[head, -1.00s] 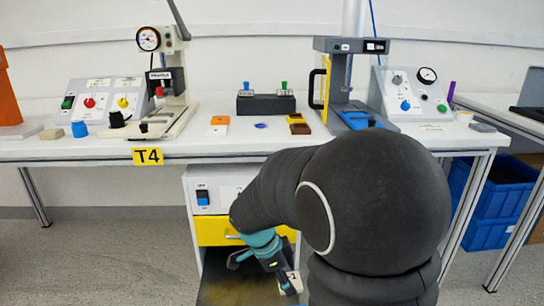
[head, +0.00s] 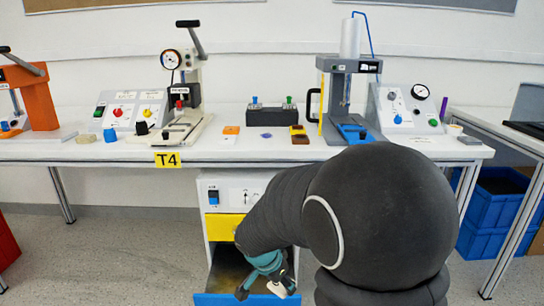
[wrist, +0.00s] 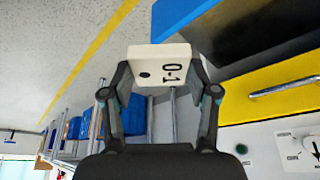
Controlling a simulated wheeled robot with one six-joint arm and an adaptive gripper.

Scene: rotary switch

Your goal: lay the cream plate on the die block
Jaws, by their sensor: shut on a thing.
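My gripper (wrist: 160,78) is shut on a small cream plate (wrist: 148,55) marked "0-1" with a dark round spot; the wrist view shows a finger on either side of it. In the head view my gripper (head: 268,277) is low in front of the cabinet, near the open blue drawer (head: 230,299), with the cream plate (head: 279,289) at its tip. On the table above, a blue block (head: 353,131) sits at the base of the grey press (head: 345,70). I cannot tell for certain whether it is the die block.
The table (head: 100,152) carries a white press (head: 182,100), switch panels, a black two-button box (head: 270,116) and several small coloured blocks. An orange press (head: 32,95) stands at the left. The cabinet's yellow drawer (head: 222,227) is closed. Blue crates (head: 490,215) are at the right.

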